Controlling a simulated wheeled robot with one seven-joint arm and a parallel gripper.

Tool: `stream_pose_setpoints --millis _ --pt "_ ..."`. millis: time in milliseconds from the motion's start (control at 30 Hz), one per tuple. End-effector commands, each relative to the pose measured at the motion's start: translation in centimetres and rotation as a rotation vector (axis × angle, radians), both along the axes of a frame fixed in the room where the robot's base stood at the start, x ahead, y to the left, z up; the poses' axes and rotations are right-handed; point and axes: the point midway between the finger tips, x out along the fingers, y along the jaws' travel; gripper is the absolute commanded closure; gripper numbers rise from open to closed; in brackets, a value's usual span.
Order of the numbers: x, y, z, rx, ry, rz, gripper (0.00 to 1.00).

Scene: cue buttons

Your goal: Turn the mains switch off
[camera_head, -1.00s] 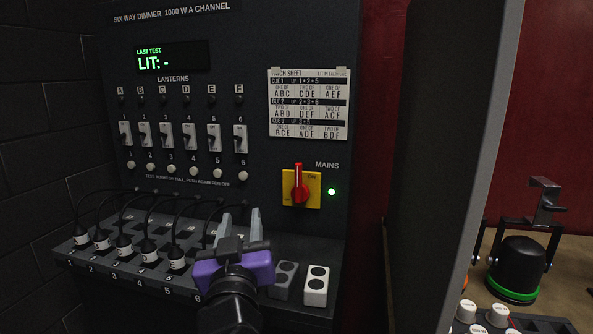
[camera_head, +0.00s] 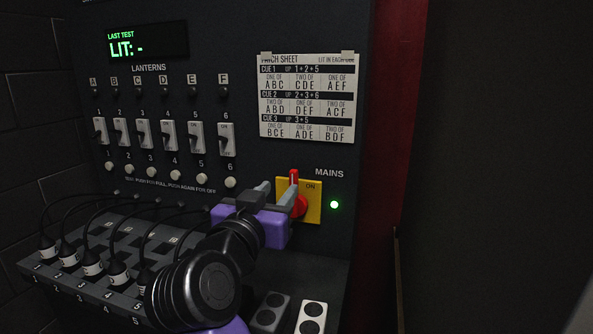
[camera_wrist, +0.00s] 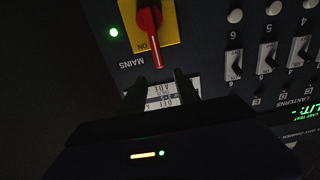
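The mains switch is a red rotary knob (camera_head: 294,178) on a yellow plate (camera_head: 314,201), labelled MAINS. Its handle stands upright near the ON mark, and the green lamp (camera_head: 334,205) beside it is lit. The knob (camera_wrist: 150,30) also shows in the wrist view, where the picture is upside down. My gripper (camera_head: 277,190) is in front of the switch and hides the plate's left part. In the wrist view my gripper's (camera_wrist: 159,85) two fingers are apart and empty, with the tip of the handle near the gap. I cannot tell whether they touch it.
Lantern switches (camera_head: 168,133) and round buttons (camera_head: 175,174) are on the panel to the left. A patch sheet (camera_head: 308,97) hangs above the switch. Plugged cables (camera_head: 93,265) and two blocks, one grey (camera_head: 269,314) and one white (camera_head: 312,317), are on the ledge below.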

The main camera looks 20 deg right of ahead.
Motion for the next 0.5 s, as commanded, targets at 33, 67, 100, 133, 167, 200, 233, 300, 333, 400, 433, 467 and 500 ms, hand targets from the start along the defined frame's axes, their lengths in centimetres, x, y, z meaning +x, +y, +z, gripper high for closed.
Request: stream_pose_setpoints --millis 33,67,100,133,167,200,233,300,333,400,433,467,500 --pt "0.0 0.0 0.0 0.001 0.0 -0.001 0.62" --pt "0.1 -0.1 0.0 0.001 0.0 -0.002 0.62" --pt "0.3 -0.3 0.0 0.002 0.001 -0.003 0.62" --pt "0.5 -0.5 0.0 0.001 0.002 -0.004 0.62" --pt "0.8 -0.6 0.0 0.002 0.002 -0.005 0.62" --pt "1.2 -1.0 0.1 0.001 0.002 -0.005 0.62" --pt "1.5 -1.2 0.1 0.001 0.002 -0.005 0.62" --pt "2.4 -1.9 0.0 0.002 0.002 -0.006 0.62" --pt "2.8 -2.2 0.1 0.001 0.002 -0.005 0.62" --pt "3.7 -2.8 0.1 0.002 0.002 -0.004 0.62" --pt "4.1 -3.1 0.1 0.001 0.002 -0.004 0.62" --pt "4.4 -3.4 0.1 0.002 0.002 -0.005 0.62" --pt "4.8 -3.7 0.1 0.001 0.003 -0.005 0.62"
